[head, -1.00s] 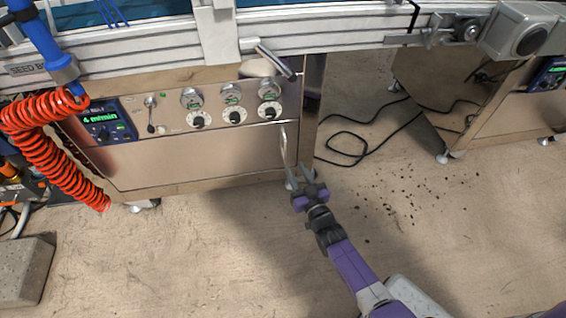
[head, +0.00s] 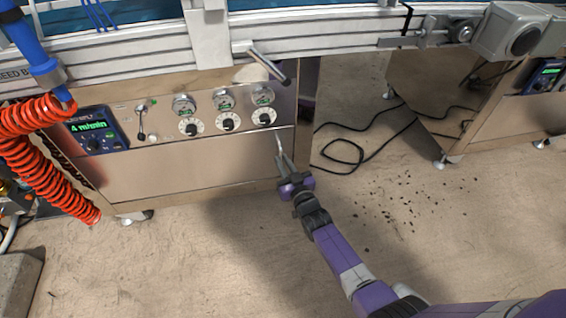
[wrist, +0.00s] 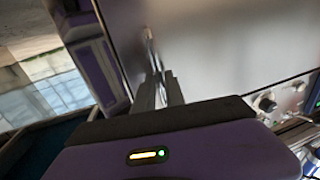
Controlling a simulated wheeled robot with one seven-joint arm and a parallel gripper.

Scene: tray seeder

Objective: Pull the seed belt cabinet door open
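The seed belt cabinet door (head: 190,168) is a broad plain steel panel below the row of dials in the head view. It looks closed, flush with the cabinet front. Its slim upright bar handle (head: 278,141) is near the right edge; the handle (wrist: 150,42) also shows in the wrist view, just beyond my fingertips. My gripper (head: 285,162) is at the lower part of the handle. In the wrist view the two fingers (wrist: 160,82) stand close together with the bar running in between them, and they look shut on it. The fingers hide the handle's lower end.
Dials and knobs (head: 227,122) and a display (head: 96,130) sit above the door. A grey lever (head: 267,64) juts out above the handle. A red coiled hose (head: 50,165) hangs at the left. Black cable (head: 345,150) and dark crumbs lie on the floor at right; floor before the door is clear.

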